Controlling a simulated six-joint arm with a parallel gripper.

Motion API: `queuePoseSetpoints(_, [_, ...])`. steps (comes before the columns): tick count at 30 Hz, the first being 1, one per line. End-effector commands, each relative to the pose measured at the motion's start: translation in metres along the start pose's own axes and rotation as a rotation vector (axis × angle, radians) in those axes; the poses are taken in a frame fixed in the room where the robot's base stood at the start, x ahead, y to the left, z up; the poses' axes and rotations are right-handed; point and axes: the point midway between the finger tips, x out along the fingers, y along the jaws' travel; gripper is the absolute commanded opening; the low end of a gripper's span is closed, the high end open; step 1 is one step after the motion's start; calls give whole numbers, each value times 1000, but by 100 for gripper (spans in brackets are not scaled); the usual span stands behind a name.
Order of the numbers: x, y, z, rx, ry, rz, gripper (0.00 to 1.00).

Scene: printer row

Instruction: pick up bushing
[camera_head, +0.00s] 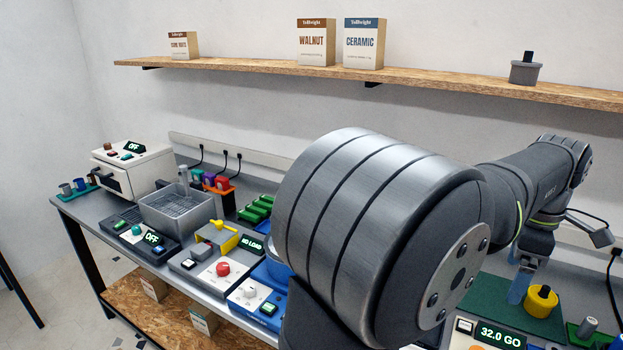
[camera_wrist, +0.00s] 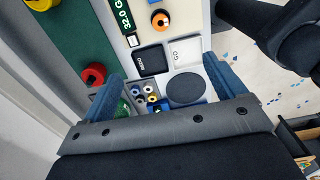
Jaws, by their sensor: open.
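Several small ring-shaped parts (camera_wrist: 147,95) in white, yellow and blue lie in a small compartment of the panel, low in the middle of the wrist view. They look like bushings, but I cannot tell which one the task names. My gripper (camera_wrist: 161,73) is open and empty, with its blue fingers apart on either side of that compartment and a round dark pad (camera_wrist: 186,89). How far above them it is, I cannot tell. In the head view a blue finger (camera_head: 518,290) shows at the right, and my arm hides much of the area.
A red round part (camera_wrist: 93,75) is beside the left finger, and an orange ring (camera_wrist: 160,19) is farther up. A yellow cylinder with a black knob (camera_head: 541,301) stands on the green mat (camera_head: 486,306).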

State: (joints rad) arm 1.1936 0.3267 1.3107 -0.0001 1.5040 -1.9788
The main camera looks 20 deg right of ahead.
Motion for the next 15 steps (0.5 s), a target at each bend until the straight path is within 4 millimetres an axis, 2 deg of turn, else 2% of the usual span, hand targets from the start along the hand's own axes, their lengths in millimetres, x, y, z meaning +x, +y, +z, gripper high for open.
queuePoseSetpoints(1, [0,0,0,0,0,0,78])
queuePoseSetpoints(5, [0,0,0,0,0,0,54])
queuePoseSetpoints(15, [1,0,0,29,0,-1,54])
